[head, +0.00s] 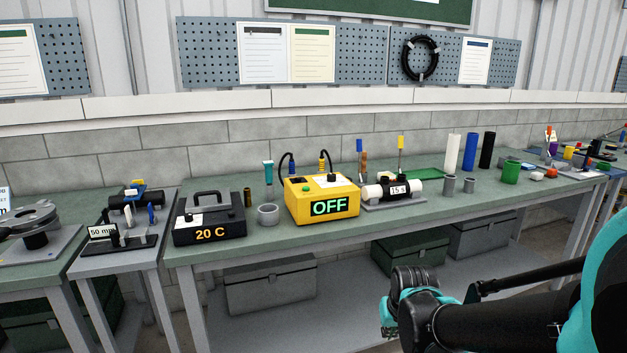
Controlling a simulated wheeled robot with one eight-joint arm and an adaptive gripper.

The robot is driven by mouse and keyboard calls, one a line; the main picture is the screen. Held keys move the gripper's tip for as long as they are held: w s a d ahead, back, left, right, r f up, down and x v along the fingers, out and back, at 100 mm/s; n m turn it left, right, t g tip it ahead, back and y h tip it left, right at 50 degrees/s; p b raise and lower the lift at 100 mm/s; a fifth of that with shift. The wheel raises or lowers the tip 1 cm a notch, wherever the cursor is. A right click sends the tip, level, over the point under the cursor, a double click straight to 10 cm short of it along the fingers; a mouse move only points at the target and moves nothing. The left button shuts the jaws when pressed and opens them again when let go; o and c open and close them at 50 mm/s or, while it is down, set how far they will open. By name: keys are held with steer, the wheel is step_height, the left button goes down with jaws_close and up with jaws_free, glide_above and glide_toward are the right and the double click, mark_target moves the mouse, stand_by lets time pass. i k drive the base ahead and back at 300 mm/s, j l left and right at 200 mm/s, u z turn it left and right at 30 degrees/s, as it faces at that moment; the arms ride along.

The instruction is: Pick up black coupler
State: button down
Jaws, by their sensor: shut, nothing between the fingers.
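No piece is clearly readable as a loose black coupler. A black piece (383,179) shows around the white pipe on the stand labelled "15 s", partly hidden by the label; I cannot tell if it is the coupler. A plain black upright cylinder (486,151) stands farther right at the back of the bench. A small dark brown cylinder (248,197) stands beside the black "20 C" case. My gripper (392,308), black and teal, is low in front of the bench, apart from everything on it. It is shut and empty.
The green bench (240,248) holds a yellow box (318,201) reading "OFF", a black case (209,222), a grey cup (268,215), white (452,154) and blue (470,152) cylinders and a green cup (511,171). Grey bins (270,284) sit on the shelf below.

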mark_target(387, 189)
steer(key=i+l, duration=0.15)
steer(key=l, duration=0.25)
steer(key=i+l, duration=0.15)
steer(key=l, duration=0.25)
steer(key=i+l+u, duration=0.1)
steer(key=l, duration=0.3)
steer(key=i, duration=0.05)
